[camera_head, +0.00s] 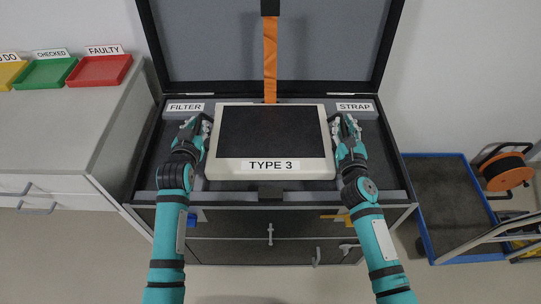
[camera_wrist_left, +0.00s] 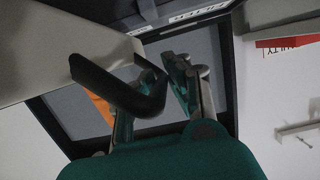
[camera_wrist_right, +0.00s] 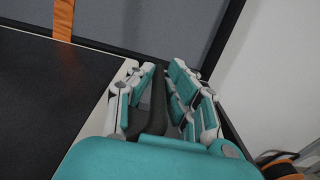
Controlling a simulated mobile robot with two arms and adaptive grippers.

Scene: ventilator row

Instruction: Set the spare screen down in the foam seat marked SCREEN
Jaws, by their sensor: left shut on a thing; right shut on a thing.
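The spare screen (camera_head: 270,140) is a cream frame with a dark face and a TYPE 3 label, lying over the middle of the open case (camera_head: 272,192). My left gripper (camera_head: 197,130) is shut on the black handle at its left side; this handle (camera_wrist_left: 118,88) shows in the left wrist view. My right gripper (camera_head: 344,130) is shut on the dark handle at its right side, partly seen in the right wrist view (camera_wrist_right: 157,105). I cannot tell whether the screen touches the foam.
FILTER (camera_head: 185,107) and STRAP (camera_head: 355,107) labels flank the screen at the back. The raised lid (camera_head: 210,45) stands behind, with an orange strap (camera_head: 270,60) hanging down. Coloured trays (camera_head: 100,70) sit on the left counter. A blue-edged cart (camera_head: 450,200) and cable reel (camera_head: 505,170) stand right.

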